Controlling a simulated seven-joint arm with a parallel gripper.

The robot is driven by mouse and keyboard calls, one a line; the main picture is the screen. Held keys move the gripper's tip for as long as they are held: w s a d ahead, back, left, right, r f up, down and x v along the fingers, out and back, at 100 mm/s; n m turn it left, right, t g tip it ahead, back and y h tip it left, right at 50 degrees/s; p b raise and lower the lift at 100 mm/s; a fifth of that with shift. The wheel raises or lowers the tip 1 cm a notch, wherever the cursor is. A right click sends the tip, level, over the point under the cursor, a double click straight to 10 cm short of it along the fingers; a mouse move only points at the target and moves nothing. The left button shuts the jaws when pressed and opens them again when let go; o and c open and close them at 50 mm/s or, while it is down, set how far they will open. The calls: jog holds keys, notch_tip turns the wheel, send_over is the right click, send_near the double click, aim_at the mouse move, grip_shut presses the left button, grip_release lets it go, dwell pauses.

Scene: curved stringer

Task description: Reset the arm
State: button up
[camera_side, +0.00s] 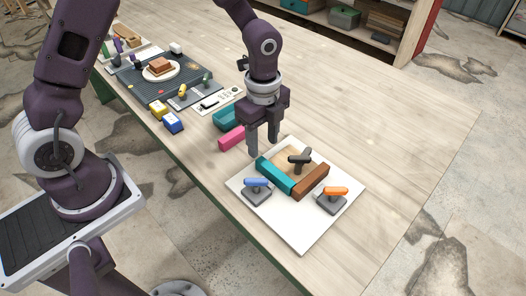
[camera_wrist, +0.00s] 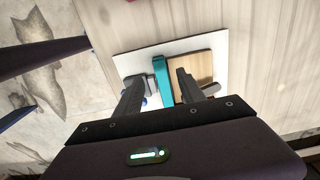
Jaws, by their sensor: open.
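My gripper (camera_side: 263,149) is open and empty. In the side view it points down above the back left edge of a white board (camera_side: 299,238). In the wrist view its two dark fingers (camera_wrist: 160,91) stand apart, with the board and a teal bar between and beyond them. The teal bar (camera_side: 275,177) and a brown bar (camera_side: 311,181) meet at an angle on the board. A wooden block (camera_wrist: 197,69) lies beside the teal bar, with a dark-handled tool (camera_side: 299,160) at it. I cannot tell whether the fingertips touch anything.
A blue-handled clamp (camera_side: 257,189) and an orange-handled clamp (camera_side: 334,197) stand on the board. A pink block (camera_side: 232,138) and a teal block (camera_side: 225,118) lie to the left. A grey mat (camera_side: 160,80) with a plate is farther back. The table's right side is clear.

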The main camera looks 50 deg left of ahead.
jog(key=shift+r, duration=0.45)
notch_tip(320, 180, up, 10)
jog(key=s+a+n+t, duration=0.2)
jog(key=s+a+n, duration=0.1)
jog(key=n, duration=0.2)
jog(key=s+a+r+n+t, duration=0.1)
jog(key=s+r+n, duration=0.4)
jog(key=s, duration=0.3)
jog(key=s+a+r+n+t, duration=0.1)
jog(key=s+r+n+t, duration=0.1)
jog(key=s+r+n, duration=0.3)
jog(key=s+n, duration=0.3)
jog(key=s, duration=0.1)
jog(key=shift+r+t, duration=0.3)
jog(key=shift+a, duration=0.1)
